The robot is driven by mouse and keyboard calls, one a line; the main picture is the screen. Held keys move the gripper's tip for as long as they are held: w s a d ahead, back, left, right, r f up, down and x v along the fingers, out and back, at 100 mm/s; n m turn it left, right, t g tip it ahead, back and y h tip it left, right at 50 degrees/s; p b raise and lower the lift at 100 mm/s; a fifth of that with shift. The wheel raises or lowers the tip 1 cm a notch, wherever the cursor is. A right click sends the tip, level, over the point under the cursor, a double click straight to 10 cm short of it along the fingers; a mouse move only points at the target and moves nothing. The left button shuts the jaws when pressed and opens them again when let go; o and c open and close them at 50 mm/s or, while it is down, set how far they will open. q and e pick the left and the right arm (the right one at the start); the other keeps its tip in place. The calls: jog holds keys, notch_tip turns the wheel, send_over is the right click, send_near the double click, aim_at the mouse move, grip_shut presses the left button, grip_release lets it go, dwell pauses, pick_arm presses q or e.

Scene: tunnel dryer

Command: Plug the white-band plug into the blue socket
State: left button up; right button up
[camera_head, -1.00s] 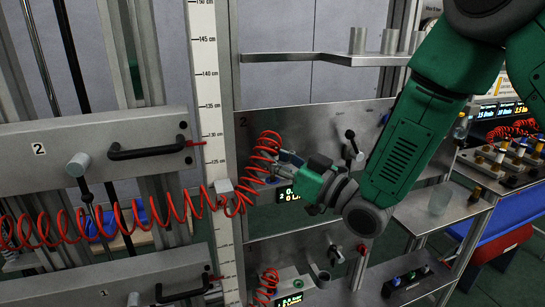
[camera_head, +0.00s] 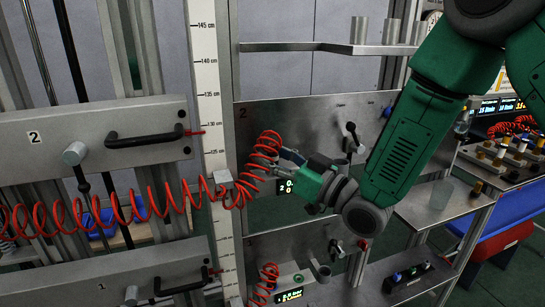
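My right gripper (camera_head: 291,160) is in front of the upper steel panel marked 2, at the right side of a red coiled hose (camera_head: 266,150). No white band or plug can be made out there. A small blue fitting (camera_head: 388,111) sits on the right part of the panel, just left of my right forearm. A strip with several coloured fittings (camera_head: 409,274), one of them blue, stands on the lower shelf. My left gripper is not in view.
A black lever (camera_head: 351,133) stands out from the panel near my wrist. A steel shelf (camera_head: 320,47) with metal cups is above. Plates with black handles (camera_head: 145,142) are at left.

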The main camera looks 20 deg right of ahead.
jog(key=shift+s, duration=0.1)
jog(key=shift+s+d+f, duration=0.1)
jog(key=shift+s+d, duration=0.15)
jog(key=v, duration=1.1)
jog(key=shift+d+f, duration=0.1)
